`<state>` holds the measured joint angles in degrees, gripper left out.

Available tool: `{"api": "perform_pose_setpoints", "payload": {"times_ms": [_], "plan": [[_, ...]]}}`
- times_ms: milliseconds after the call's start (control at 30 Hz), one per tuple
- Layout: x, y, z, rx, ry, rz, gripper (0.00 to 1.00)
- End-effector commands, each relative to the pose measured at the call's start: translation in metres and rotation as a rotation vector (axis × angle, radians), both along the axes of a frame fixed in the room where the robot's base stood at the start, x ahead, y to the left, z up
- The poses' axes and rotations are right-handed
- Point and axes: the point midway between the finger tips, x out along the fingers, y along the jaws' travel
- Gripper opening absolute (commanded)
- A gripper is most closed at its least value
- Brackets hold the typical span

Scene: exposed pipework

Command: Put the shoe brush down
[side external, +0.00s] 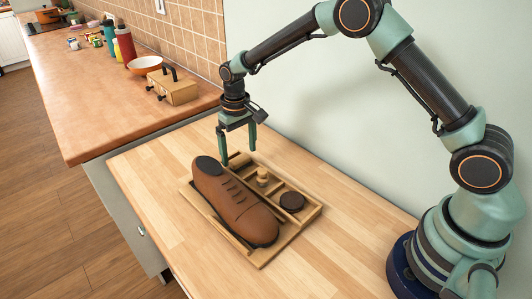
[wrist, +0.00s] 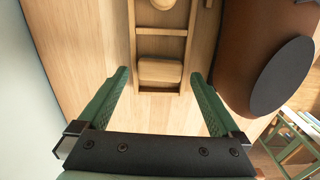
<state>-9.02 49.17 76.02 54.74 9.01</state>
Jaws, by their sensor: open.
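The shoe brush appears to be the pale wooden block (wrist: 160,71) lying in the end compartment of the wooden tray (wrist: 137,47). It also shows in the side view (side external: 239,161), partly hidden behind my gripper. My gripper (side external: 238,156) is open and points down over that end of the tray. In the wrist view its green fingers (wrist: 160,74) stand apart on either side of the block, with clear gaps and nothing held. Bristles are not visible.
A large brown shoe (side external: 235,200) fills the tray's left side, close to my gripper. A knobbed wooden piece (side external: 262,177) and a dark round tin (side external: 292,201) occupy other compartments. The wooden table (side external: 150,170) is clear around the tray. A toolbox-like case (side external: 175,88) stands on the counter behind.

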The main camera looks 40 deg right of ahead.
Motion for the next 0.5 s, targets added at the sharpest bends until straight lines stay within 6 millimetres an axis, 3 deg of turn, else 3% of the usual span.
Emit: {"api": "perform_pose_setpoints", "payload": {"times_ms": [300, 500], "plan": [[0.001, 0.000, 0.067, 0.001, -0.005, 0.000, 1.00], [0.000, 0.000, 0.094, 0.000, -0.002, 0.000, 1.00]]}}
